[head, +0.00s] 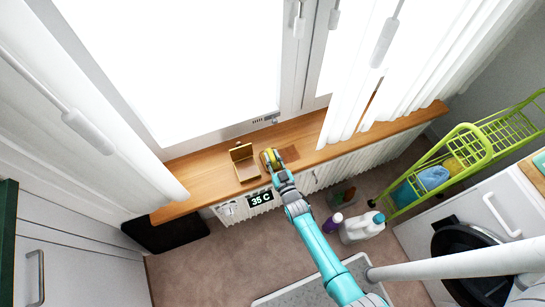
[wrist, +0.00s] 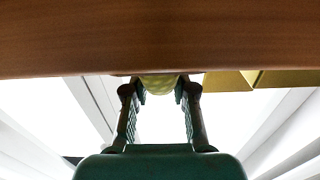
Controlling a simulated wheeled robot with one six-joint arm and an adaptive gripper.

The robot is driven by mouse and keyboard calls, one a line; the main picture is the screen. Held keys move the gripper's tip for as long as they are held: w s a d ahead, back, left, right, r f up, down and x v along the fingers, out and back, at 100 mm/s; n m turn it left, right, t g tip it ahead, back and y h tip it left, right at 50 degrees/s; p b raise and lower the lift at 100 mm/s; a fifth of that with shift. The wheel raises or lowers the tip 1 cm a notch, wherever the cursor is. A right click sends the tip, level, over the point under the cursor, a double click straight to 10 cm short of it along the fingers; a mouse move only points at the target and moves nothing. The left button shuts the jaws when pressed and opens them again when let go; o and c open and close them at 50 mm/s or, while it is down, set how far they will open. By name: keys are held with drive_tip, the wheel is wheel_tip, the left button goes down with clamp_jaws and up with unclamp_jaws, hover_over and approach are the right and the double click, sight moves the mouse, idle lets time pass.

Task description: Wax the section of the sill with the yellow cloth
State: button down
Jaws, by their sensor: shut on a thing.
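The wooden sill (head: 205,172) runs below the window, and its brown face fills the top of the wrist view (wrist: 150,35). A darker section (head: 290,154) of the sill lies just right of my gripper. My gripper (head: 273,164) is over the sill and shut on the yellow cloth (head: 267,155). In the wrist view the cloth (wrist: 160,86) sits between the two fingertips, against or very close to the sill; contact cannot be told. My fingers hide part of it.
An open gold tin (head: 246,170) stands on the sill just left of my gripper. A radiator with a "35 C" display (head: 260,199) is below. White curtains hang at both ends. Bottles (head: 362,228) and a green cart (head: 470,145) stand at right.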

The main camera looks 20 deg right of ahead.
drive_tip(key=shift+f, duration=0.4)
drive_tip(key=shift+a+r, duration=0.1)
drive_tip(key=shift+a, duration=0.65)
drive_tip(key=shift+d, duration=0.1)
drive_tip(key=shift+d, duration=0.65)
drive_tip(key=shift+d, duration=0.15)
drive_tip(key=shift+d+f, duration=0.2)
drive_tip(key=shift+d, duration=0.65)
